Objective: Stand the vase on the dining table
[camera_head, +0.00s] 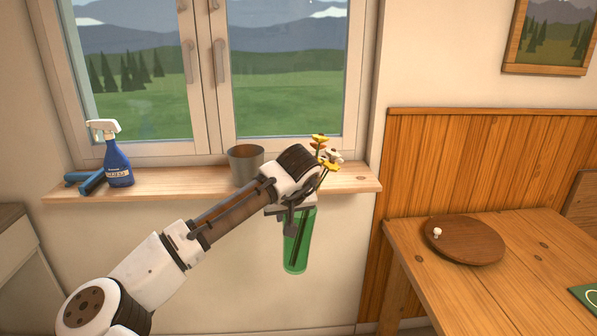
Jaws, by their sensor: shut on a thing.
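The vase (299,250) is a green, see-through tall glass with yellow and white flowers (325,158) rising from it. My gripper (290,218) is shut on the vase near its upper part and holds it upright in the air, in front of the wall below the window sill. My wrist hides part of the flower stems and the rim. The wooden dining table (415,275) stands to the right, apart from the vase.
A round wooden board (463,240) with a small white knob lies on the table. A green item (585,295) lies at its right edge. The sill (210,184) holds a blue spray bottle (117,165), a blue object (88,180) and a grey pot (245,165). The table's front middle is bare.

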